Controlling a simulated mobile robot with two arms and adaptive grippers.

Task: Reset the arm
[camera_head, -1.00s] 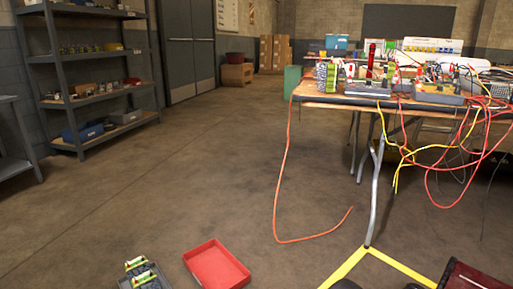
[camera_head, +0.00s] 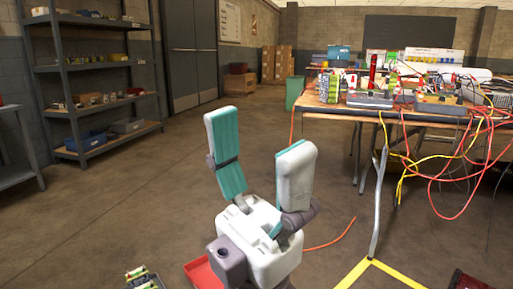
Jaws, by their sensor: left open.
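My left gripper (camera_head: 255,158) is in the lower middle of the head view, raised above the floor with its fingers pointing up. Its two white fingers with teal pads are spread wide apart, and nothing is between them. It hides most of the red tray on the floor and part of the orange cable. My right gripper is not in view.
A red tray (camera_head: 199,274) and a dark holder with green-labelled cells (camera_head: 142,278) are on the floor at the bottom. A cluttered workbench (camera_head: 350,114) with hanging cables (camera_head: 455,185) stands at right. Shelves (camera_head: 95,66) stand at left. The middle floor is clear.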

